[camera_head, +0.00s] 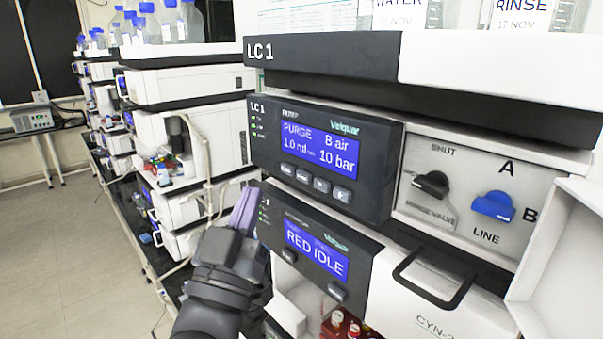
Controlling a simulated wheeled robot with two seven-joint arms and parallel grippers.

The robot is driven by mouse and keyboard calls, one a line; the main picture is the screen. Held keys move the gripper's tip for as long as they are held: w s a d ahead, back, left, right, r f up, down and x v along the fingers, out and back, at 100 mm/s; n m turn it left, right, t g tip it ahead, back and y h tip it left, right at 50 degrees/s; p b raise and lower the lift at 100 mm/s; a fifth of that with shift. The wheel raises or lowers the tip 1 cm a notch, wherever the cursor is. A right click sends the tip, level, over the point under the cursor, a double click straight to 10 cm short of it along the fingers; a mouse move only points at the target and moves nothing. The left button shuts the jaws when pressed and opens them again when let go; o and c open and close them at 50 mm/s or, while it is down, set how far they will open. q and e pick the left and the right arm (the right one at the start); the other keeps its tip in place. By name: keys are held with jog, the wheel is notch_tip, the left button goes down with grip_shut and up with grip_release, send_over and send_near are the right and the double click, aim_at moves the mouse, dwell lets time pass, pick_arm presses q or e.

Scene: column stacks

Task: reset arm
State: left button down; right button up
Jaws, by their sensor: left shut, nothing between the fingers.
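My left gripper (246,208) comes up from the bottom of the view, in front of the left edge of the LC 1 stack (321,56). Its pale purple fingers are together and nothing shows between them. It overlaps the left edge of the lower panel (317,251), which reads "RED IDLE"; I cannot tell whether it touches. The upper panel (322,152) reads "PURGE B air, 1.0 ml, 10 bar". My right gripper is not in the view.
A black purge valve knob (431,185) and a blue line knob (493,206) sit right of the panels. A white door (565,262) stands open at the far right. Red-capped vials (338,319) show below. The floor (60,235) at left is clear.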

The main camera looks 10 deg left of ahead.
pick_arm(q)
jog(key=shift+f, duration=0.1)
dwell(0.4)
